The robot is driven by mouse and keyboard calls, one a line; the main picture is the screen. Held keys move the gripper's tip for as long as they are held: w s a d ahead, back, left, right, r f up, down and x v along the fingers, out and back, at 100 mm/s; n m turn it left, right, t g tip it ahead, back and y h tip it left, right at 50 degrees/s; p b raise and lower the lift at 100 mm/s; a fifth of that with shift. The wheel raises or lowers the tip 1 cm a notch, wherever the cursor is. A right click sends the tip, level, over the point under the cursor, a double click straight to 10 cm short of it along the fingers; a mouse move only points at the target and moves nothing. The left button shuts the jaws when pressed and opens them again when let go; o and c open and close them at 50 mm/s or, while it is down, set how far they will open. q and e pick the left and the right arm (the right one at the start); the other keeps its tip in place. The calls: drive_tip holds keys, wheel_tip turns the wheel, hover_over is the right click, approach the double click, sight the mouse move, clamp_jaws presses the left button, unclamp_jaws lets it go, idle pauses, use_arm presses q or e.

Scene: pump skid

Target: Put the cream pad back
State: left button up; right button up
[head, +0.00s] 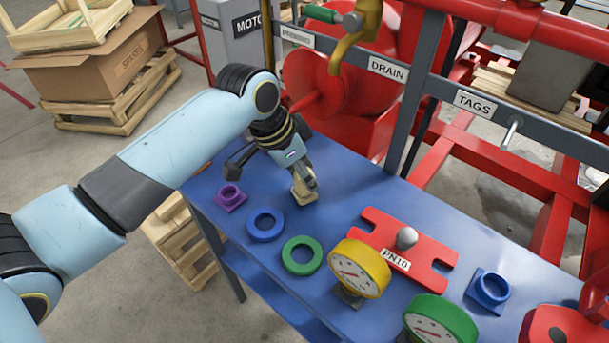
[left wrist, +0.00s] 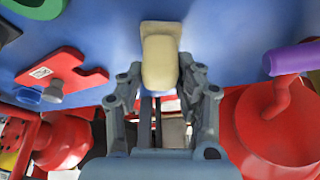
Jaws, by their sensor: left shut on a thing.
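The cream pad (head: 303,192) is at my left gripper (head: 296,172), low over the blue table near its back edge. In the left wrist view the cream pad (left wrist: 160,58) shows a rounded grip over a squarer base, between the fingers of my left gripper (left wrist: 160,88). The gripper is shut on it. I cannot tell whether the pad's base touches the table. My right gripper is not in view.
The blue table (head: 330,214) also holds a purple socket (head: 231,197), a blue ring (head: 265,225), a green ring (head: 301,255), a red PN10 plate (head: 433,262), a yellow gauge (head: 360,268), a green gauge (head: 440,320) and a blue socket (head: 489,288). A grey rail (head: 430,84) stands behind.

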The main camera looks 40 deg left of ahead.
use_arm(q)
drive_tip(key=shift+f, duration=0.1)
drive_tip(key=o, duration=1.1)
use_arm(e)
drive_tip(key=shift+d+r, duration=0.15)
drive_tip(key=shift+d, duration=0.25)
use_arm(q)
drive_tip(key=v, duration=1.2)
drive_tip(key=shift+r+p, duration=0.2)
drive_tip(key=shift+p, duration=0.2)
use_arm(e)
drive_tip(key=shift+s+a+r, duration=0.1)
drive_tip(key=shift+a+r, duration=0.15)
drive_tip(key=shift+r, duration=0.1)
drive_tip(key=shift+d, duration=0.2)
use_arm(q)
drive_tip(key=shift+f, duration=0.1)
